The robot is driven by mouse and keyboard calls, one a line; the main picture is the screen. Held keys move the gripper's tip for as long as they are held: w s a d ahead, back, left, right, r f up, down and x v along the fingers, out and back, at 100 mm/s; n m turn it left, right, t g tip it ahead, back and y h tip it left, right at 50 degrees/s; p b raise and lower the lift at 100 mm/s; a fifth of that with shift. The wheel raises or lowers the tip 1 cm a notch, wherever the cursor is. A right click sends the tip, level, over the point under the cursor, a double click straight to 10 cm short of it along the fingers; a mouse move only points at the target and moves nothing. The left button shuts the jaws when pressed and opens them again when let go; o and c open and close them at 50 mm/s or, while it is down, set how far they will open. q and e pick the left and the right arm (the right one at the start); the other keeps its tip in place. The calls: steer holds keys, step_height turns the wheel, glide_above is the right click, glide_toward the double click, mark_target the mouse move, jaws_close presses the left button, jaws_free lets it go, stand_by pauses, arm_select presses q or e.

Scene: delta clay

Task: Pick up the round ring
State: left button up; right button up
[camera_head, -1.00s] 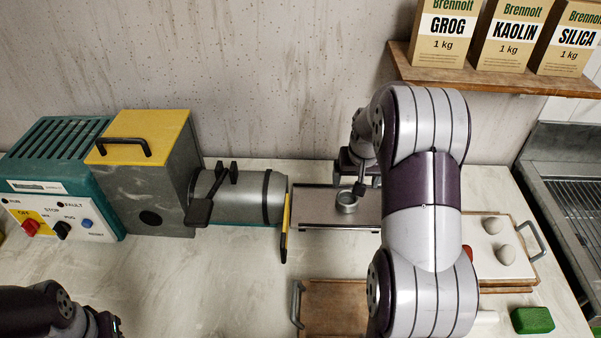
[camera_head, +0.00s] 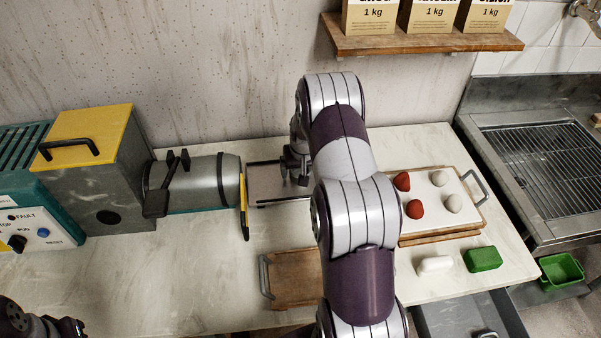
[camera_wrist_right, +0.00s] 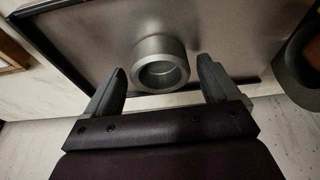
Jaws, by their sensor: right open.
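The round ring (camera_wrist_right: 158,46) is a short grey metal ring on the grey plate (camera_wrist_right: 225,35). In the right wrist view it sits between and slightly beyond the fingertips of my right gripper (camera_wrist_right: 161,78), with a finger on either side. The fingers are open, and small gaps show between them and the ring. In the head view my right gripper (camera_head: 296,168) is over the plate (camera_head: 265,184), and I cannot make out the ring there. My left gripper is not in view; only part of the left arm shows at the bottom left.
A grey cylindrical machine (camera_head: 205,183) with a yellow-edged end stands left of the plate. A wooden tray (camera_head: 290,278) lies in front. On the right are a board (camera_head: 440,237) with red and white lumps, a green block (camera_head: 482,259) and a sink (camera_head: 540,160). A shelf (camera_head: 425,42) hangs above.

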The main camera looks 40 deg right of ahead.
steer(key=c, duration=1.2)
steer(key=shift+r, duration=0.15)
steer(key=shift+c, duration=0.2)
